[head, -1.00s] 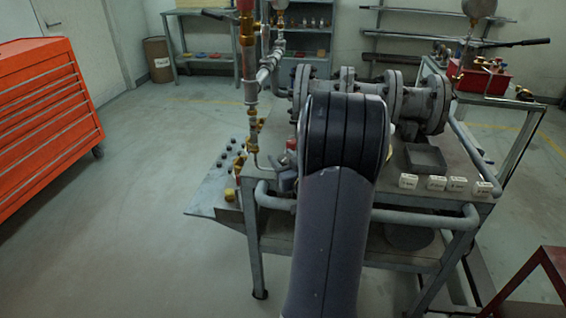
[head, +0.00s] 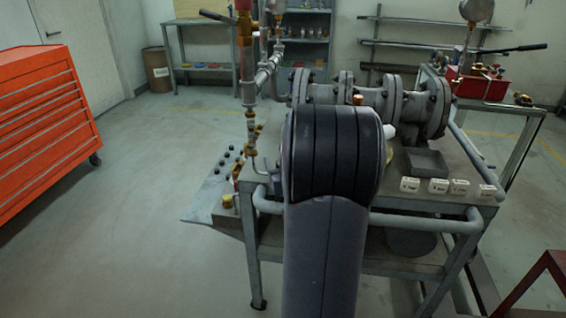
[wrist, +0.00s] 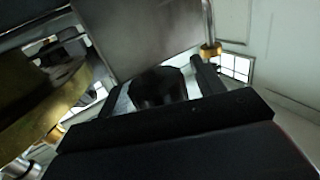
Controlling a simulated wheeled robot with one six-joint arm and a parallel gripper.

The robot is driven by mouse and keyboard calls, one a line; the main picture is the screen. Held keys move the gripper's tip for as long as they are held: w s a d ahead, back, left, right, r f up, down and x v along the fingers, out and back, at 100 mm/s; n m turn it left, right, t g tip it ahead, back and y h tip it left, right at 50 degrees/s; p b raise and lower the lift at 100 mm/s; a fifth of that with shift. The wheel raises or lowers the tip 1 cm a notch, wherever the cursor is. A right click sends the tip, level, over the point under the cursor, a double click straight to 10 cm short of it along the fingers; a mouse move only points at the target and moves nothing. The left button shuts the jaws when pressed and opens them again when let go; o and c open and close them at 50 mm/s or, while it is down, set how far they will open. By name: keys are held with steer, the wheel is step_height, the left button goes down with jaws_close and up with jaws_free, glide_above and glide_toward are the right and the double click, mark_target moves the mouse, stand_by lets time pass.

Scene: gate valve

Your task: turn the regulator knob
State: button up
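In the wrist view, a dark rounded knob (wrist: 158,88), apparently the regulator knob, sits close in front of my gripper (wrist: 160,78). My two dark fingers stand apart, one on each side of it. A narrow gap shows between the knob and the right finger, and I see no clear contact on the left. A grey flat-sided body rises just beyond the knob. In the head view my own arm covers the middle of the bench, so the gripper and the knob are hidden there.
A brass-coloured round part (wrist: 40,110) is close at left in the wrist view. A brass fitting (wrist: 210,50) is at right. In the head view, flanged pipework (head: 410,105) stands on the bench, with a vertical pipe (head: 248,80) left of my arm.

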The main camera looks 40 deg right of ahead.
steer(key=shift+s, duration=0.1)
steer(key=v, duration=1)
steer(key=shift+s+a, duration=0.15)
steer(key=shift+s, duration=0.15)
steer(key=shift+w, duration=0.1)
steer(key=x, duration=1.1)
steer(key=shift+r+n+y+p, duration=0.1)
steer(key=shift+n+y+p, duration=0.2)
steer(key=shift+p, duration=0.25)
steer(key=shift+y, duration=0.3)
steer(key=shift+f+b, duration=0.2)
steer(key=shift+b, duration=0.1)
